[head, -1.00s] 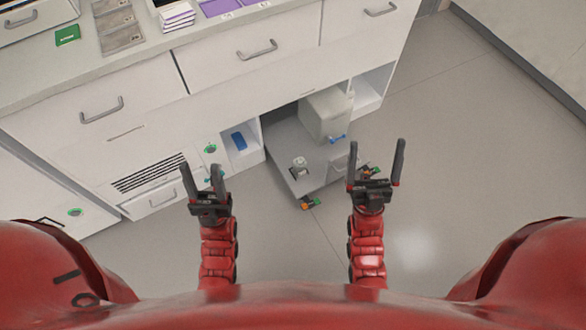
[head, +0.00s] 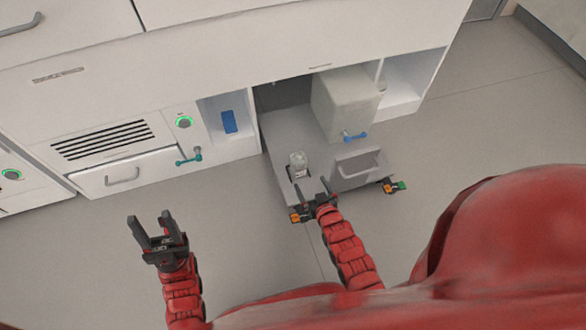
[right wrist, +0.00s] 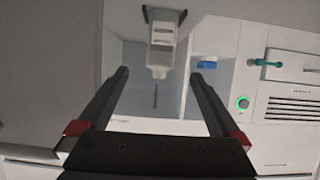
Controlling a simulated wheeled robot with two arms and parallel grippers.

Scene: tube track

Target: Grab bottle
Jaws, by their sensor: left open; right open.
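A small pale, clear-looking bottle (head: 298,160) stands on the low grey platform (head: 285,125) that projects from the cabinet. My right gripper (head: 312,186) is open, its fingers just in front of the bottle. In the right wrist view the bottle (right wrist: 161,45) appears inverted, with its neck pointing down, centred between the spread fingers (right wrist: 160,77) and near their tips. I cannot tell whether the fingers touch it. My left gripper (head: 149,218) is open and empty over the floor at the left.
A pale box (head: 345,100) stands on the platform behind the bottle, with a blue tap (head: 355,137) beside it. A raised grey handle (head: 357,167) is right of the bottle. A teal tap (head: 190,158) juts from the cabinet front. Floor at the left is clear.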

